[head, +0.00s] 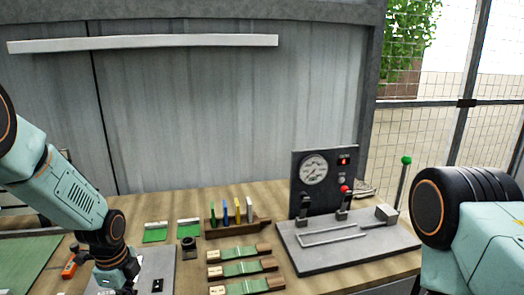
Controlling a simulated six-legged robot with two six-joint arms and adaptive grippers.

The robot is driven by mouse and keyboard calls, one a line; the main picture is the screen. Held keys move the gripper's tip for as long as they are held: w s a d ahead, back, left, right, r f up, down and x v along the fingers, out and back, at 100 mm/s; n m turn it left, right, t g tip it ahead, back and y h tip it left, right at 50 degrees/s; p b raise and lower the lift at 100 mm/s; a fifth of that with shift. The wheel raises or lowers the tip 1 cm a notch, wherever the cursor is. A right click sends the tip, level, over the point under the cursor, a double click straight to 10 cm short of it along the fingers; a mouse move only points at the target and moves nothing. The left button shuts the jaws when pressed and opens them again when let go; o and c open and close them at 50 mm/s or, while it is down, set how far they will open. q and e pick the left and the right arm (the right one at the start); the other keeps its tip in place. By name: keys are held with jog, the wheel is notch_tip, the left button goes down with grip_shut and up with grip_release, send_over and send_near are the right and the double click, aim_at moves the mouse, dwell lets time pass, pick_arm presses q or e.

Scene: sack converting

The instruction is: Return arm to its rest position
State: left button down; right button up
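My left arm (72,190) comes in from the left and bends down over the front left of the bench. Its wrist (116,272) reaches the bottom edge of the picture, and the gripper's fingers are cut off below it. My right arm (490,245) shows at the lower right as a black ribbed joint and a teal link. Its gripper is outside the picture.
A wooden bench (330,283) holds a gauge panel (323,180) on a grey base plate, a green-knobbed lever (405,180), a rack of coloured strips (236,226), several green-and-wood pieces (243,268), a grey plate (158,262) and an orange tool (71,265).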

pick_arm(q)
jog(key=s+d+f+n+t+b, duration=0.1)
jog(key=s+d+f+n+b, duration=0.2)
jog(key=s+f+n, duration=0.4)
jog(key=s+d+f+n+t+b, duration=0.2)
jog(key=s+d+f+n+b, duration=0.25)
jog(key=f+n, duration=0.4)
jog(key=s+f+n+g+b, duration=0.1)
jog(key=s+f+b, duration=0.1)
jog(key=s+f, duration=0.2)
jog(key=s+f+n+g+b, duration=0.1)
jog(key=s+f+b, duration=0.2)
jog(key=s, duration=0.7)
jog(key=s+f+n+g+b, duration=0.1)
jog(key=s+f+n+b, duration=0.1)
jog(key=s+f, duration=0.3)
jog(key=shift+s+d+f+g+b, duration=0.25)
jog(key=shift+s+d+g+b, duration=0.25)
jog(key=shift+s, duration=0.6)
jog(key=shift+s+a, duration=0.1)
jog(key=shift+a, duration=0.1)
